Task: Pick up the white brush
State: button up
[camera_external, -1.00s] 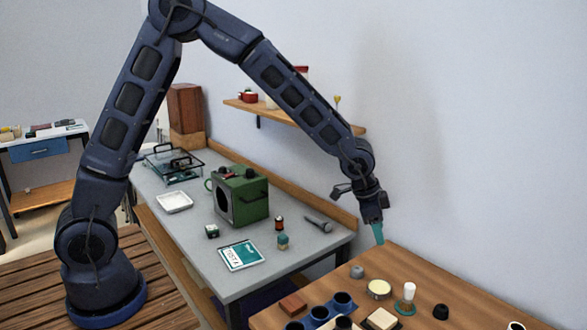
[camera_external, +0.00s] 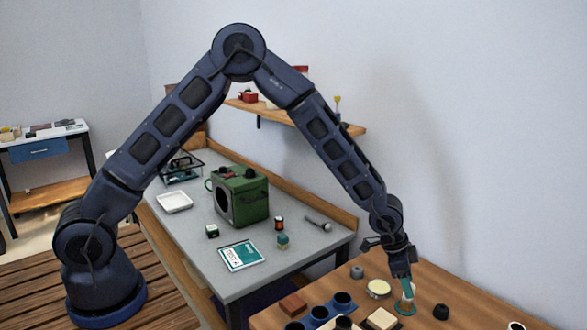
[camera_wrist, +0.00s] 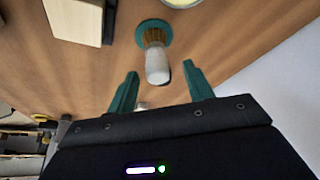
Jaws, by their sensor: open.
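The white brush stands upright on the wooden table. In the wrist view the brush (camera_wrist: 157,62) shows its white handle end, tan bristles and a round green base, ahead of and between my fingertips. In the external view my gripper (camera_external: 405,293) is down at the brush (camera_external: 408,291) and partly covers it. My gripper (camera_wrist: 160,78) is open in the wrist view, with its two green fingers apart and nothing held between them. I cannot tell whether a finger touches the brush.
On the wooden table (camera_external: 465,305), a round tin (camera_external: 379,288), a grey knob (camera_external: 357,271) and a black knob (camera_external: 440,312) stand near the brush. A pale block (camera_external: 381,319) and a blue cup holder (camera_external: 318,315) are in front. The wall rises behind.

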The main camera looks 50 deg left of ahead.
aim_at(406, 305)
jog(key=shift+x, duration=2.7)
jog(key=shift+s, duration=0.15)
jog(key=c, duration=1.1)
jog(key=shift+r, duration=0.1)
